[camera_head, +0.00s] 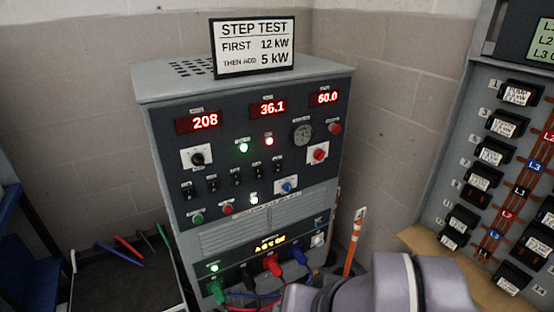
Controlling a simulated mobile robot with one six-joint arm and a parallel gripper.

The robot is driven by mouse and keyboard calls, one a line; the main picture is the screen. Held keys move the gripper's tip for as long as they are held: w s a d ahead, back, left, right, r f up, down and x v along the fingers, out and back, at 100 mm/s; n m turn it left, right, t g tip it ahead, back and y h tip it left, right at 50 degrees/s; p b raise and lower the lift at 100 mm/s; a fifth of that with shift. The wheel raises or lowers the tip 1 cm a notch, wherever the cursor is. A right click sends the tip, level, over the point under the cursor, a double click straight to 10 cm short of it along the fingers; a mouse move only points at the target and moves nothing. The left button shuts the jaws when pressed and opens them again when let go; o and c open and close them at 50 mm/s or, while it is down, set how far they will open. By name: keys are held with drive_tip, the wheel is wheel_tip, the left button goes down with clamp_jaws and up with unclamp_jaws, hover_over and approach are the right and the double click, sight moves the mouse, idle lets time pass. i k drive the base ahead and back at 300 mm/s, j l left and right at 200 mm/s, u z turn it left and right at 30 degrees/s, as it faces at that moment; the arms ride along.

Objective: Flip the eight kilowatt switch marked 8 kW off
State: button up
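A grey load bank cabinet (330,180) stands at the centre with a dark control panel. A row of small black toggle switches crosses the middle of the panel, from a left one (187,190) past a middle one (235,177) to a right one (281,166). Their labels are too small to read, so I cannot tell which is marked 8 kW or how each lever is set. Displays above read 208, 36.1 and 60.0. My arm shows at the bottom, right of centre, in front of the cabinet's lower right. My gripper is not visible.
Green (243,147) and red (269,141) lamps glow. Cable plugs (272,265) stick out below.

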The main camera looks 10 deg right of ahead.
sight(257, 171)
drive_tip(key=i, duration=0.55)
drive_tip(key=i+j+z, duration=0.1)
drive_tip(key=i, duration=0.4)
